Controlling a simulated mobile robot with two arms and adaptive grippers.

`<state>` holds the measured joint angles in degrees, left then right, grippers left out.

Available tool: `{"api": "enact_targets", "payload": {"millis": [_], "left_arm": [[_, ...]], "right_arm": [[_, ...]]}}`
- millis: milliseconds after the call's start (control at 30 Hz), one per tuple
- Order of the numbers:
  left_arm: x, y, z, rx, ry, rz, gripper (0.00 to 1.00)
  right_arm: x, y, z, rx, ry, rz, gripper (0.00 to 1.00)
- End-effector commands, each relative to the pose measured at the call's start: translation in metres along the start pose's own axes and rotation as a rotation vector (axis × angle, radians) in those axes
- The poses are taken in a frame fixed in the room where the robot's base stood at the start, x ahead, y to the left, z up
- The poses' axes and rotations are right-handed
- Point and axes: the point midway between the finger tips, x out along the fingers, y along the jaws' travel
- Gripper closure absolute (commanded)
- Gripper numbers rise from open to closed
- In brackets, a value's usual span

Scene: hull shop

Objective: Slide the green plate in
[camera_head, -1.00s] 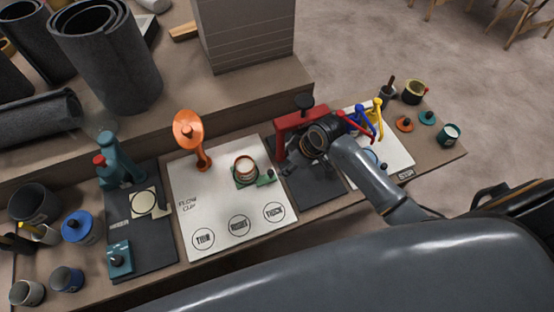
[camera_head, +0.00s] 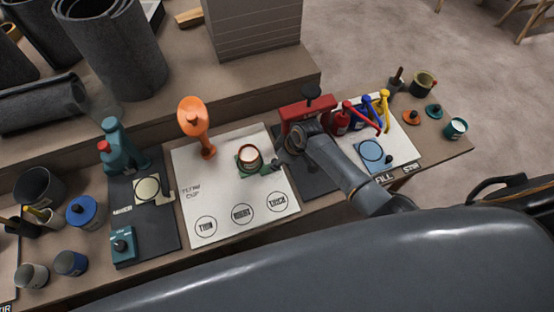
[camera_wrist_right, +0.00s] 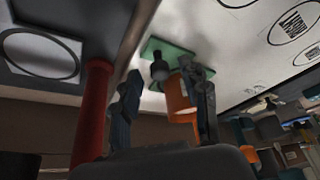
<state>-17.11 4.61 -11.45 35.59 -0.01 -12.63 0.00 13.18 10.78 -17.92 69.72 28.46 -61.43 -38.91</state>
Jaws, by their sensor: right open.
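The green plate (camera_head: 241,168) lies on the white board, with a round cup (camera_head: 249,157) with a pale inside over it. A small dark knob stands at its right end. In the right wrist view the green plate (camera_wrist_right: 180,50) and its black knob (camera_wrist_right: 160,72) show just beyond my right gripper (camera_wrist_right: 163,78). The gripper is open, its two fingers apart on either side of the knob in that picture; I cannot tell whether they touch it. In the head view my right wrist hides the fingers. My left gripper is not in view.
A red frame (camera_head: 306,108) stands right beside my right wrist; a red post (camera_wrist_right: 95,115) is close left of the fingers. An orange stand (camera_head: 196,122) rises behind the plate. The white board's front (camera_head: 222,195) is clear of objects.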

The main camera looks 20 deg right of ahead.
Motion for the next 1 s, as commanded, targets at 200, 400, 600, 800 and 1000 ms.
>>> {"api": "enact_targets", "payload": {"millis": [200, 400, 600, 800, 1000], "left_arm": [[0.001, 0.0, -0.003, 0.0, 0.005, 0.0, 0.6], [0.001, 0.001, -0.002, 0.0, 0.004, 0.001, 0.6], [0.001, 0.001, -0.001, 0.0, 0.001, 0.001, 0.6], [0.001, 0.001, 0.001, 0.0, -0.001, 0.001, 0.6], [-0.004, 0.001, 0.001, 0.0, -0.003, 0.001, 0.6]], "right_arm": [[0.006, -0.001, 0.0, 0.0, 0.001, 0.0, 0.55], [0.006, 0.0, 0.0, 0.0, 0.001, 0.0, 0.59], [0.006, 0.0, 0.0, 0.0, 0.0, 0.0, 1.0], [0.006, -0.001, 0.0, 0.0, 0.0, 0.0, 1.0], [0.012, -0.019, -0.017, -0.002, 0.0, -0.005, 1.0]]}}
